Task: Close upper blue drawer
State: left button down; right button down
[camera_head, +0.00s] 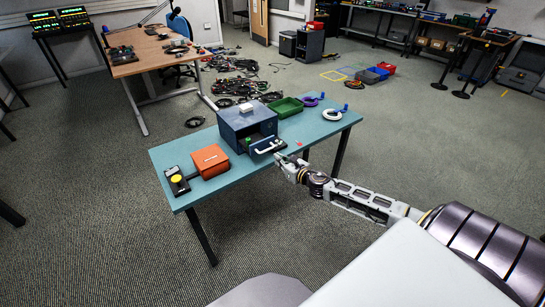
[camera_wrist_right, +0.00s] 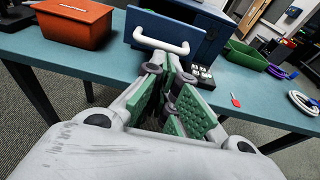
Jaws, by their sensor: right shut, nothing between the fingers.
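The blue drawer cabinet (camera_head: 240,122) stands on the teal table. A blue drawer front (camera_wrist_right: 140,32) with a white bar handle (camera_wrist_right: 162,45) stands out from the cabinet body (camera_wrist_right: 205,32); the handle (camera_head: 268,148) also shows in the head view. The drawer appears partly open. My right gripper (camera_head: 279,160) is just in front of the handle. In the wrist view its fingers (camera_wrist_right: 164,76) are shut and empty, just below the handle; contact cannot be told. My left gripper is out of view.
On the teal table (camera_head: 228,187), an orange box (camera_head: 210,161) and a black device with a yellow button (camera_head: 176,180) lie left of the cabinet. A green bin (camera_head: 286,107) and a white cable coil (camera_head: 332,114) lie right. The front edge is mostly clear.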

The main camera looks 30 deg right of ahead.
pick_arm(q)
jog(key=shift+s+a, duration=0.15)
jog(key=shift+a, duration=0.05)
pick_arm(e)
jog(key=shift+x, duration=2.45)
jog(key=shift+w, duration=0.15)
